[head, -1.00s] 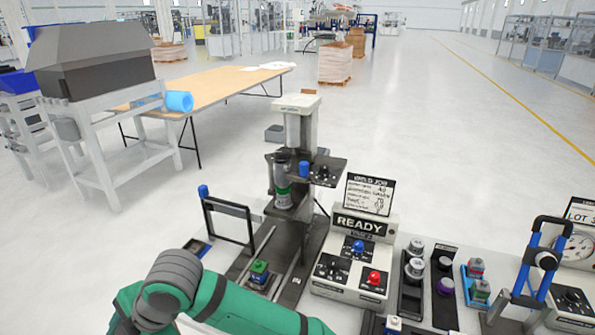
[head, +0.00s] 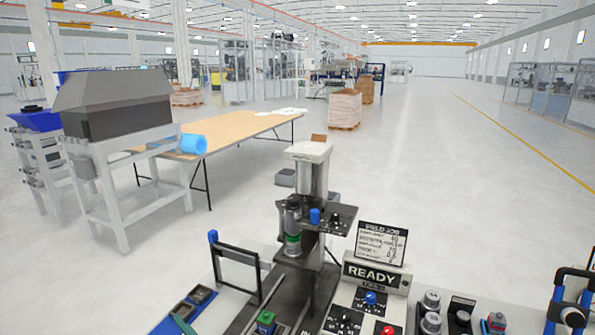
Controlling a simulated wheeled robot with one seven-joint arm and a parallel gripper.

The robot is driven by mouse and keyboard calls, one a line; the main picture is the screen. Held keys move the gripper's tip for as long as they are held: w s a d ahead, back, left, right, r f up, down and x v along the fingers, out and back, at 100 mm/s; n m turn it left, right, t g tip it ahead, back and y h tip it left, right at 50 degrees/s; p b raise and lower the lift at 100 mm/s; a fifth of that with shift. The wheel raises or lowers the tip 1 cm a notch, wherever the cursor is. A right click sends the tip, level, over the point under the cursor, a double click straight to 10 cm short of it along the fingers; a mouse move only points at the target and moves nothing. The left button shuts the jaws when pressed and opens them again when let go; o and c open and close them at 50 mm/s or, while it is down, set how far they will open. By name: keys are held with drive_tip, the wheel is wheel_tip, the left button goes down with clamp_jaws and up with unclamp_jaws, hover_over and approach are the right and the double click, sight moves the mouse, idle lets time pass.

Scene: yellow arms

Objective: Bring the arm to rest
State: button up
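My gripper is out of view, and no part of my arm shows clearly in the head view. The welding station (head: 310,165) stands at the lower middle, with a grey column and a dark shelf bracket. A grey control box (head: 375,276) beside it reads READY and has a blue knob (head: 370,298) and a red button (head: 388,330). A job card (head: 381,243) stands on top of the box.
Open floor lies beyond.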

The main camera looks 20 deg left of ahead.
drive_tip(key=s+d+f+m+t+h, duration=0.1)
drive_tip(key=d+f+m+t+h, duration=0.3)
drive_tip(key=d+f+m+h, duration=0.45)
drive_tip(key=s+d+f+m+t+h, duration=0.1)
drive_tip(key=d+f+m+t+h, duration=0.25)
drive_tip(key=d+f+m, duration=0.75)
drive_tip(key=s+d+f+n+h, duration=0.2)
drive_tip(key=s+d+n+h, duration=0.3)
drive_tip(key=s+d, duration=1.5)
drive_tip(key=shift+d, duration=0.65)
